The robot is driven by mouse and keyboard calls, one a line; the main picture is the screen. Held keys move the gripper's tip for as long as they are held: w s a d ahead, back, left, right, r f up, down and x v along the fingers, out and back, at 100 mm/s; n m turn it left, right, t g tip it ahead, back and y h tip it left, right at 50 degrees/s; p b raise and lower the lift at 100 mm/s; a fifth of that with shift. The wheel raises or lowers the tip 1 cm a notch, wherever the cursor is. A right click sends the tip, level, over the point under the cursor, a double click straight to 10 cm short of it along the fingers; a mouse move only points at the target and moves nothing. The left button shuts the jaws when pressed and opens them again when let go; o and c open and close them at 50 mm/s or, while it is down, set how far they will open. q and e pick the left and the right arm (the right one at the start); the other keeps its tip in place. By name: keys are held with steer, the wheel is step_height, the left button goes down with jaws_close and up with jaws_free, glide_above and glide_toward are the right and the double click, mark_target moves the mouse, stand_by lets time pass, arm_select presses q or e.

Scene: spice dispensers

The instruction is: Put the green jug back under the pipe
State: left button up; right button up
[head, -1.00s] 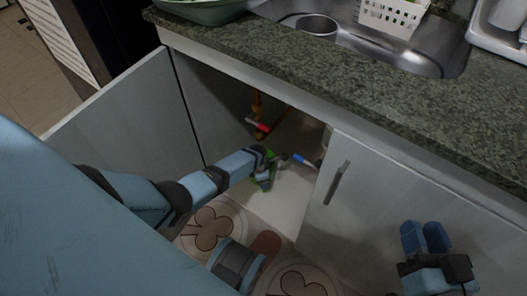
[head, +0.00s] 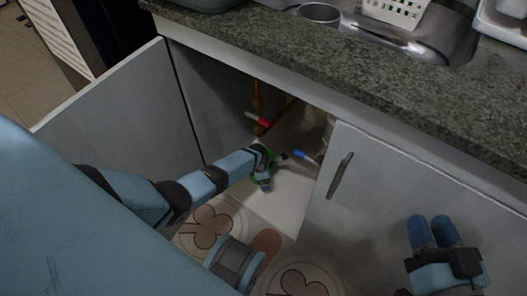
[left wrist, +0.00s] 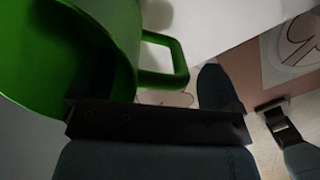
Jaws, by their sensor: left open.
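The green jug (left wrist: 115,35) fills the left of the left wrist view, with its rim and open mouth showing. Its loop handle (left wrist: 182,66) points right. In the head view only slivers of green (head: 253,179) show around my left gripper (head: 263,183), inside the open cabinet. My left gripper is open, close against the jug. The orange pipe (head: 258,95) comes down at the cabinet's back. My right gripper (head: 432,232) is open and empty before the right door.
A red valve handle (head: 257,119) and a blue one (head: 305,156) stick out near the pipe. The left door (head: 110,115) is wide open; the right door (head: 400,190) bounds the opening. The countertop (head: 330,65) overhangs above. The cabinet floor (head: 283,200) in front is bare.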

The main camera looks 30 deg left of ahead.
arm_select(q)
steer(key=r+p, duration=0.1)
steer(key=r, duration=0.1)
steer(key=r+p, duration=0.2)
steer(key=shift+s+a+r+p, duration=0.2)
steer(key=shift+r+p, duration=0.1)
steer(key=r+p, duration=0.2)
steer(key=r, duration=0.1)
steer(key=shift+s+a, duration=0.15)
steer(key=shift+a, duration=0.05)
arm_select(e)
steer(key=shift+m+t, duration=0.8)
steer(key=shift+t, duration=0.1)
steer(key=r, duration=0.5)
steer(key=shift+s+r, duration=0.4)
